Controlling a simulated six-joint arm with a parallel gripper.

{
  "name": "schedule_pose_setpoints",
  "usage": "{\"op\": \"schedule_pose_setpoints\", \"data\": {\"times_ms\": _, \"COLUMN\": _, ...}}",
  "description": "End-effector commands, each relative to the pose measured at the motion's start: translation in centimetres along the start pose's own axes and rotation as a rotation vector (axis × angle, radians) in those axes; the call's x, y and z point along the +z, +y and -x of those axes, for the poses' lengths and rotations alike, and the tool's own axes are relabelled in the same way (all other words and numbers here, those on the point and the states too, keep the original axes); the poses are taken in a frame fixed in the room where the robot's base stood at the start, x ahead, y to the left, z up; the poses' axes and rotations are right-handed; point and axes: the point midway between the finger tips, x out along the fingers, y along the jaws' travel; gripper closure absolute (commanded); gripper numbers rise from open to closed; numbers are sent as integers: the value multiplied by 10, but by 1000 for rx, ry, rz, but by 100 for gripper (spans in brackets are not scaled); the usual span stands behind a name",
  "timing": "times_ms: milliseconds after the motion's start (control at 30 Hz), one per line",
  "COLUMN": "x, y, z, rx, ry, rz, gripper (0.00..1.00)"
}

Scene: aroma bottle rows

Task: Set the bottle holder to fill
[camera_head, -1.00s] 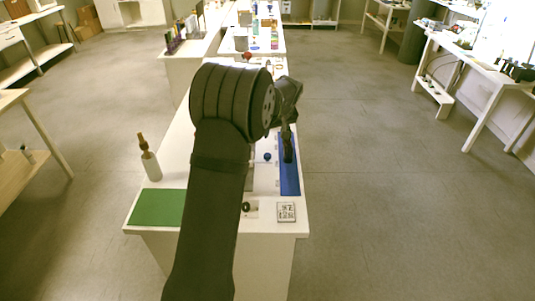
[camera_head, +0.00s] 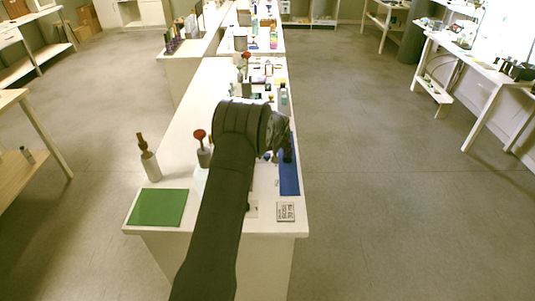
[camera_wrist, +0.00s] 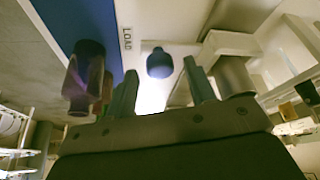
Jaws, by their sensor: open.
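In the wrist view a rounded blue knob (camera_wrist: 159,63) shows between the two finger tips of my gripper (camera_wrist: 161,68). The fingers are open and apart, and I cannot tell how far beyond them the knob is. A small white label reading LOAD (camera_wrist: 127,38) lies beside the knob, along the edge of a blue mat (camera_wrist: 65,18). A dark purple-brown bottle (camera_wrist: 86,75) is just left of the left finger. In the head view my arm hides most of the bottle holder area. The blue mat (camera_head: 289,182) shows at the right table edge.
A green mat (camera_head: 158,208) lies at the table's front left, with a white bottle with a brown top (camera_head: 150,165) behind it. A red-topped item (camera_head: 203,148) stands left of my arm. A printed card (camera_head: 286,212) lies front right. A pale block (camera_wrist: 235,75) is beside the right finger.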

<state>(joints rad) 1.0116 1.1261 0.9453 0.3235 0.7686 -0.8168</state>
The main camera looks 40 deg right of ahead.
Motion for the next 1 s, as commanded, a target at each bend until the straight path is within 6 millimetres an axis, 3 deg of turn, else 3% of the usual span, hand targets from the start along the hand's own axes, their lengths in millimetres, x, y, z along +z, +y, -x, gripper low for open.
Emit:
{"op": "schedule_pose_setpoints", "data": {"times_ms": 367, "x": 0, "y": 0, "z": -7, "rx": 0, "ry": 0, "rz": 0, "gripper": 50}}
{"op": "schedule_pose_setpoints", "data": {"times_ms": 633, "x": 0, "y": 0, "z": -7, "rx": 0, "ry": 0, "rz": 0, "gripper": 99}}
{"op": "schedule_pose_setpoints", "data": {"times_ms": 867, "x": 4, "y": -2, "z": -4, "rx": 0, "ry": 0, "rz": 0, "gripper": 100}}
{"op": "schedule_pose_setpoints", "data": {"times_ms": 1000, "x": 20, "y": -9, "z": 2, "rx": -2, "ry": -2, "rz": 0, "gripper": 100}}
